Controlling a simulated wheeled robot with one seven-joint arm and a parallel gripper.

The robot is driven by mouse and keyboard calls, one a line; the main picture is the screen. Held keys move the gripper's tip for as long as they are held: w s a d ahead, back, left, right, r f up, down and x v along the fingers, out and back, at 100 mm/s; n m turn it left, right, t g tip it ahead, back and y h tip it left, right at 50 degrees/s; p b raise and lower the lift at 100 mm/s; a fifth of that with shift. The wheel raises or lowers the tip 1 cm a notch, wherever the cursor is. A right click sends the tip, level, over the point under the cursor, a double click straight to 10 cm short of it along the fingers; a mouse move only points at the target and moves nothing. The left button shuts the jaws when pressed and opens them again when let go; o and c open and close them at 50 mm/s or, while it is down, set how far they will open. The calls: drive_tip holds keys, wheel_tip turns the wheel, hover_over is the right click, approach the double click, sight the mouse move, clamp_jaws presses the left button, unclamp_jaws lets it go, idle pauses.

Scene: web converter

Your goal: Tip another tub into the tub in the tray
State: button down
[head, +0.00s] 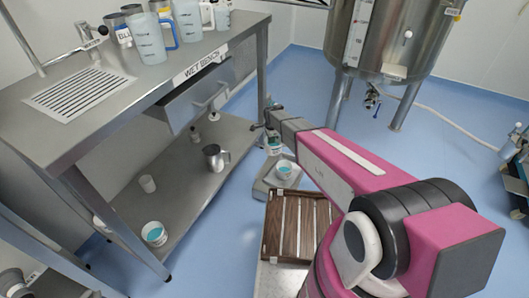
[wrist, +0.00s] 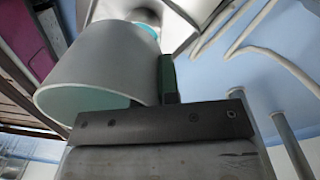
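A whitish tub (wrist: 100,75) is large in the wrist view, its mouth facing the lower left and its visible inside pale. My gripper (wrist: 167,85) is at its side, with one dark, green-padded finger against the wall; the other finger is hidden. In the head view my gripper (head: 270,128) is at the end of the arm, with the held tub (head: 274,146) just below it, small and partly hidden. Below that, another tub (head: 284,171) with blue-green contents stands upright in the grey tray (head: 264,188). Some of its blue-green shows behind the held tub in the wrist view (wrist: 150,30).
A brown slatted crate (head: 268,225) is in front of the tray, partly behind my arm. The wet bench (head: 150,92) is at left, with another blue-filled tub (head: 154,236) and a metal jug (head: 215,158) on its lower shelf. A steel vessel (head: 395,35) stands at the back.

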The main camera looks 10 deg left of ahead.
drive_tip(key=f+y, duration=0.3)
drive_tip(key=f, duration=0.1)
drive_tip(key=f+m+g+y, duration=0.1)
drive_tip(key=f+y, duration=0.2)
drive_tip(key=f, duration=0.1)
drive_tip(key=f+g+y, duration=0.1)
drive_tip(key=f+y, duration=0.2)
drive_tip(key=f, duration=0.1)
drive_tip(key=shift+s+d+m+y, duration=0.25)
drive_tip(key=shift+s+m+y, duration=0.05)
drive_tip(key=shift+m, duration=0.1)
drive_tip(key=shift+f+y, duration=0.1)
drive_tip(key=shift+y, duration=0.2)
drive_tip(key=d+r+g+y, duration=0.1)
drive_tip(key=y, duration=0.2)
drive_tip(key=d+r+y, duration=0.1)
drive_tip(key=r+y, duration=0.1)
drive_tip(key=y, duration=0.2)
drive_tip(key=d+r+g+y, duration=0.1)
drive_tip(key=y, duration=0.2)
drive_tip(key=shift+w+d+r+g, duration=0.15)
drive_tip(key=shift+w+g, duration=0.15)
idle(2.0)
idle(0.7)
